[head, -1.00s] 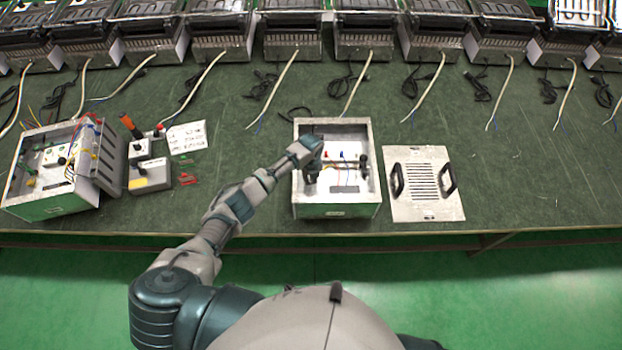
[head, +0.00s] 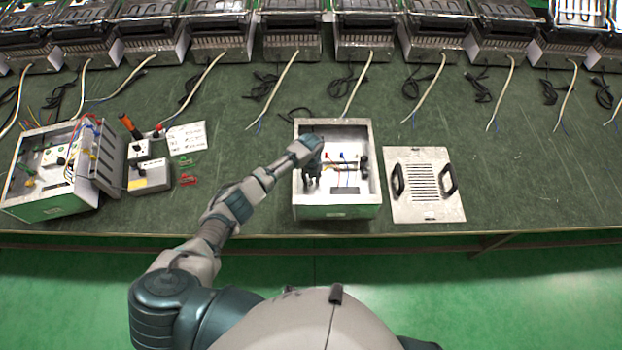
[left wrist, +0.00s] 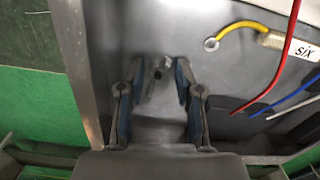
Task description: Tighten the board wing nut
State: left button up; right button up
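The wing nut on its stud (left wrist: 158,68) shows in the left wrist view as a small grey post on the grey inner wall of the metal box. My left gripper (left wrist: 158,82) has its two fingers spread, one on each side of the post, with gaps visible. In the head view my left gripper (head: 311,182) reaches down into the left part of the open metal box (head: 337,211) and hides the nut there. A yellow wire's ring terminal (left wrist: 211,43) lies to the right of the post, apart from it. My right gripper is not in view.
A vented cover plate with two black handles (head: 424,208) lies right of the box. A second open box (head: 50,207) and a grey tester (head: 148,177) stand at left. Several heaters line the back. Red and blue wires cross the box near the gripper.

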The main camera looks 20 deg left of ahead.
aim_at(311, 180)
pick_arm(q)
jog(key=shift+s+f, duration=0.1)
jog(key=shift+f, duration=0.1)
jog(key=shift+r, duration=0.15)
notch_tip(311, 180, up, 12)
jog(key=shift+f, duration=0.2)
dwell(0.6)
